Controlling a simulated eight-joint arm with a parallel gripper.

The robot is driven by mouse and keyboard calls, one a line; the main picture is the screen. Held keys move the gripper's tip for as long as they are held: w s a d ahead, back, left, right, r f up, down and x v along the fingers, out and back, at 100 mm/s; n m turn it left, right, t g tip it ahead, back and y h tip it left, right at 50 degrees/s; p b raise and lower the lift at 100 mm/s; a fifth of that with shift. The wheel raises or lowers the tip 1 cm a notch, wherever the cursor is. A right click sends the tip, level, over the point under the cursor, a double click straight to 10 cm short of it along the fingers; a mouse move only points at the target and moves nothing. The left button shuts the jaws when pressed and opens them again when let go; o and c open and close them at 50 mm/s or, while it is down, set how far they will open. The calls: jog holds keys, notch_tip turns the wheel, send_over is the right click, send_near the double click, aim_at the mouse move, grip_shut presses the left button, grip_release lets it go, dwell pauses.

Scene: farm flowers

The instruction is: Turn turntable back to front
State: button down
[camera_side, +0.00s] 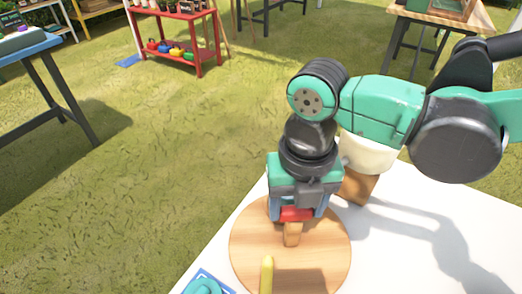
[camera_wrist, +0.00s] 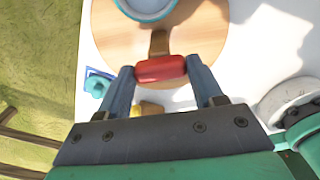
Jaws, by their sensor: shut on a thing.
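The turntable (camera_side: 322,250) is a round, light wooden disc on a white table. In the wrist view it fills the upper middle (camera_wrist: 110,30). My gripper (camera_side: 296,212) reaches down over it and is shut on a red handle (camera_wrist: 160,68). The handle sits on a short wooden post (camera_side: 292,236), which also shows just above it in the wrist view (camera_wrist: 158,43). My two fingers press on either end of the handle. A pale bowl with a light blue rim (camera_wrist: 147,8) is on the disc, cut off by the wrist view's top edge.
A yellow rod-like thing (camera_side: 266,276) overlaps the disc's near edge in the side view. A teal object (camera_side: 203,287) on a blue mat lies at the table's left edge. A wooden block (camera_side: 357,187) stands behind the gripper. White table (camera_side: 440,225) is clear at right.

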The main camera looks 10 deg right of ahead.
jog(key=shift+n, duration=4.7)
jog(key=shift+c, duration=0.6)
grip_release()
